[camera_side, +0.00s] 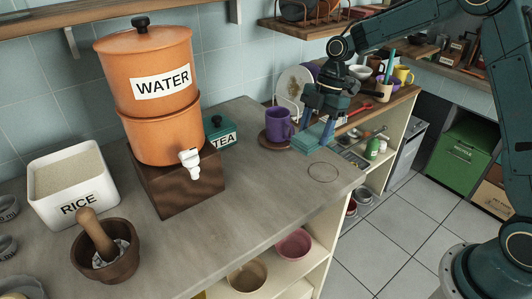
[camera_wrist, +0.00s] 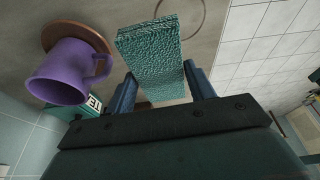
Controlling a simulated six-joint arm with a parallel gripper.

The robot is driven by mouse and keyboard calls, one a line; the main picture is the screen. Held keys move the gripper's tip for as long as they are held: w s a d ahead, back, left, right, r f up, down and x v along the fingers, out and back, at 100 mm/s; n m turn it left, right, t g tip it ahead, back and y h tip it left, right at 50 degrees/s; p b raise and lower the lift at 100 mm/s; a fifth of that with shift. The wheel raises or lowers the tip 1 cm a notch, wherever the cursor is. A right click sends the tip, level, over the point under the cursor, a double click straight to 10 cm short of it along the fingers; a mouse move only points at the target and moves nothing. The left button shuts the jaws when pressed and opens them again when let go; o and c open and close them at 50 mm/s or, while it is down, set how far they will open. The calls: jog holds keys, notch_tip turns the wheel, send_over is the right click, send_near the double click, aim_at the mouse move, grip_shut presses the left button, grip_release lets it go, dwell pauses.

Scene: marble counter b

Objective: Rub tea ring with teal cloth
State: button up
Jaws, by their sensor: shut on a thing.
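The teal cloth (camera_side: 312,138) is a folded, textured block near the right end of the counter. It also shows in the wrist view (camera_wrist: 152,60), reaching out from between the fingers. My gripper (camera_side: 326,128) is shut on it, with a blue finger on each side (camera_wrist: 160,90). The tea ring (camera_side: 323,172) is a thin dark circle on the counter, in front of the cloth and apart from it in the side view. Part of the ring (camera_wrist: 181,17) shows at the top of the wrist view, just beyond the cloth's end. I cannot tell whether the cloth touches the counter.
A purple mug (camera_side: 278,125) stands on a round brown coaster (camera_side: 268,143) close left of the cloth. A teal TEA tin (camera_side: 221,134) and an orange WATER dispenser (camera_side: 160,90) stand farther left. The counter's edge (camera_side: 350,189) lies just beyond the ring. The counter's middle is clear.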

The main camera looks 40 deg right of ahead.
jog(key=shift+s+d, duration=0.15)
jog(key=shift+d, duration=0.5)
send_over(312, 166)
jog(key=d, duration=0.1)
jog(key=shift+d+f, duration=0.1)
jog(key=shift+f, duration=3.4)
jog(key=shift+s+f, duration=0.45)
jog(key=shift+f, duration=0.2)
jog(key=shift+c, duration=0.3)
jog(key=shift+s, duration=3.15)
jog(key=shift+w, duration=3.7)
jog(key=shift+r, duration=4.15)
